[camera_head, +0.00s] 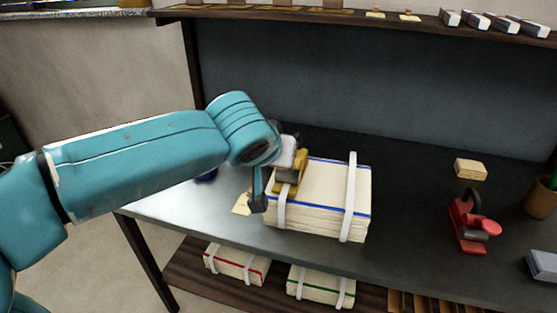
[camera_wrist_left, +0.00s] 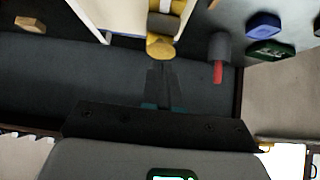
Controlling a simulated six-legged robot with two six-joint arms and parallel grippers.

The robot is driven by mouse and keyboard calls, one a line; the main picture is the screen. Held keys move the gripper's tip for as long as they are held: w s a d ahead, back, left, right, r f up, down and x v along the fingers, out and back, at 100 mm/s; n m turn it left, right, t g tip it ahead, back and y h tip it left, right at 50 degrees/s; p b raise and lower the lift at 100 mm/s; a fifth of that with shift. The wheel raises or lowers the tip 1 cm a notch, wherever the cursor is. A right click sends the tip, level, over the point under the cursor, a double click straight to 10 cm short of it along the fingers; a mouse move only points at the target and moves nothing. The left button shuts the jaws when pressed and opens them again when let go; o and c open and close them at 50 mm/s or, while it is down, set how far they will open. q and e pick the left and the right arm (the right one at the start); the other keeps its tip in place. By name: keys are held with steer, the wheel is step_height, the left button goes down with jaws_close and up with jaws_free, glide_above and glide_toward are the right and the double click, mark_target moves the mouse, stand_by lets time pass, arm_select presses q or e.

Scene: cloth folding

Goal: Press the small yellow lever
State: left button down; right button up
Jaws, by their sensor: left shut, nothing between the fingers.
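A yellow lever (camera_head: 291,172) is part of a strapping tool at the left end of a strapped stack of paper (camera_head: 320,200) on the table. The lever's rounded yellow end also shows in the left wrist view (camera_wrist_left: 160,47). My left gripper (camera_wrist_left: 161,66) is shut and empty, its fingertips close to that rounded end. I cannot tell whether they touch it. In the head view my teal forearm and wrist reach in beside the tool, and the fingertips are hard to make out. My right gripper is not in view.
A red tool (camera_head: 468,222) and a wooden block (camera_head: 470,168) stand on the right of the table (camera_head: 410,215). Two strapped bundles lie on the lower shelf (camera_head: 185,270). Blue (camera_wrist_left: 264,25) and green (camera_wrist_left: 270,50) items lie beside the stack in the wrist view.

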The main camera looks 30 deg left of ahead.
arm_select(q)
steer(key=s+r+p, duration=0.1)
steer(key=s+r, duration=0.3)
steer(key=r, duration=0.4)
steer(key=shift+s+d+r, duration=0.25)
steer(key=shift+s+d, duration=0.05)
steer(key=shift+d, duration=0.15)
steer(key=shift+s, duration=0.1)
